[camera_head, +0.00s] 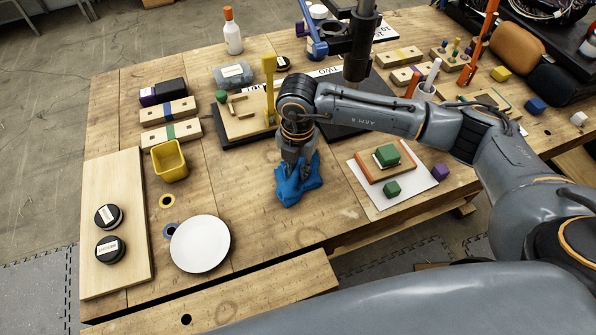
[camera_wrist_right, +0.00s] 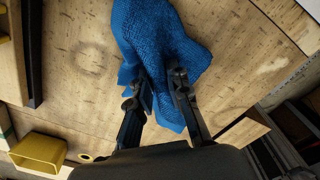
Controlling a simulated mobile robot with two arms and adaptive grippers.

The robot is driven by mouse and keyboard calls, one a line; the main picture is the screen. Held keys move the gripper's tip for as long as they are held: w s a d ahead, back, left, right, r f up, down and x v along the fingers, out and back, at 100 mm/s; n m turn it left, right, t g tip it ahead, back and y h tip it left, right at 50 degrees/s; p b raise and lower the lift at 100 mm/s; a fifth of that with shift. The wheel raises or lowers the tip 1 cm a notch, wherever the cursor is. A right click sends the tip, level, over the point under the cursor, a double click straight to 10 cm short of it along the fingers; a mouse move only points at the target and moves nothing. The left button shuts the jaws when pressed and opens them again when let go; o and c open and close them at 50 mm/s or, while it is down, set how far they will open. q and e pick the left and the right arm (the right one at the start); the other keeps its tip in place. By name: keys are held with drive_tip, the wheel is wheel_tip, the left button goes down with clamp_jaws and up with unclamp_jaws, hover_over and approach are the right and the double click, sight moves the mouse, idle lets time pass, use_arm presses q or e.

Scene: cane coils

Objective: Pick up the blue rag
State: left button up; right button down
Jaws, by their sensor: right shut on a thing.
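The blue rag (camera_head: 290,189) lies crumpled on the wooden table in the head view, directly under my right gripper (camera_head: 294,162). In the right wrist view the rag (camera_wrist_right: 165,38) fills the top middle, and a fold of it sits between the fingers of my right gripper (camera_wrist_right: 165,82). The fingers are closed on that fold. The rag looks low at the table surface; I cannot tell whether any of it is lifted. My left gripper does not show in either view.
A white plate (camera_head: 200,244) and a yellow container (camera_head: 169,161) stand to the left of the rag. A yellow upright piece (camera_head: 269,88) stands behind. Bare table lies around the rag's front.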

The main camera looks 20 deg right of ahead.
wheel_tip(320, 180, up, 12)
drive_tip(key=p, duration=0.7)
drive_tip(key=shift+f, duration=0.15)
wheel_tip(320, 180, up, 9)
drive_tip(key=p, duration=0.5)
